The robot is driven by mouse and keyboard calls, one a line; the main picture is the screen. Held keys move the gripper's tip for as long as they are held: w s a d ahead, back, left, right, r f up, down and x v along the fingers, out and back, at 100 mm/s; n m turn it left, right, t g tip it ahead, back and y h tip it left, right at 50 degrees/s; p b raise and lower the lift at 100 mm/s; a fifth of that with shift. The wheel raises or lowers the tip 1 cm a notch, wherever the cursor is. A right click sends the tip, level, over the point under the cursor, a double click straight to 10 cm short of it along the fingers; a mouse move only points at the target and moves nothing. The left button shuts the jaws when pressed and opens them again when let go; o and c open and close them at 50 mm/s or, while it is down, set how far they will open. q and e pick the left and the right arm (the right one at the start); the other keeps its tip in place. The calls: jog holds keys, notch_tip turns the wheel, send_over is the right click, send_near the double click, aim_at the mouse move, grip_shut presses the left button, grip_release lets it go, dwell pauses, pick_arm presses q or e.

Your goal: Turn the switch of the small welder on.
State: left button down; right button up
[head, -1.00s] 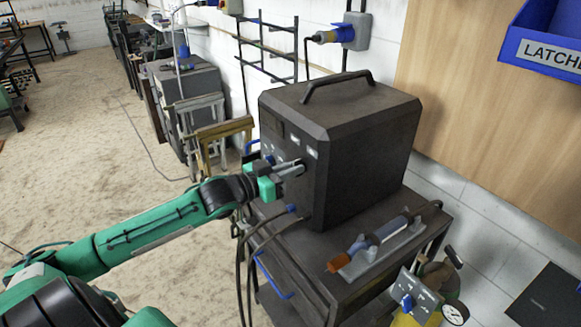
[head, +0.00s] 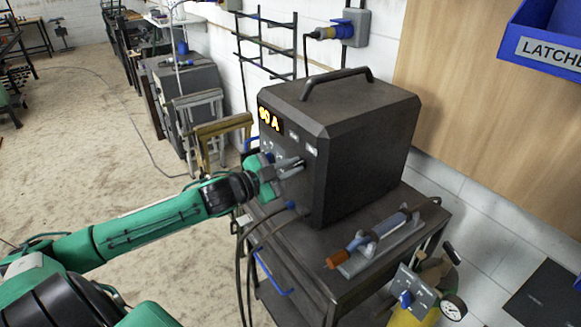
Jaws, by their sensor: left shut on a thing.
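The small welder (head: 355,135) is a dark box with a top handle, standing on a dark cart. Its front panel faces left, and a display (head: 270,121) there is lit in yellow, with "0 A" readable at its end. My left gripper (head: 296,165) is at the lower part of the front panel, shut on the switch, which is mostly hidden by the fingers. Small pale labels show on the panel above the fingers. My right gripper is not in view.
Cables hang from the welder's front. A blue bin (head: 545,45) hangs at upper right. A wall socket with a plug (head: 347,30) is behind. The floor at left is mostly clear.

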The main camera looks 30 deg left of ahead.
pick_arm(q)
jog(key=shift+m, duration=0.3)
jog(key=c, duration=1.5)
grip_release()
jog(key=shift+o, duration=0.2)
jog(key=shift+s, duration=0.1)
jog(key=shift+b+v, duration=0.4)
jog(key=shift+v, duration=0.5)
jog(key=v, duration=1.1)
jog(key=shift+s+a+b, duration=0.15)
jog(key=shift+s+b, duration=0.2)
jog(key=shift+f, duration=0.1)
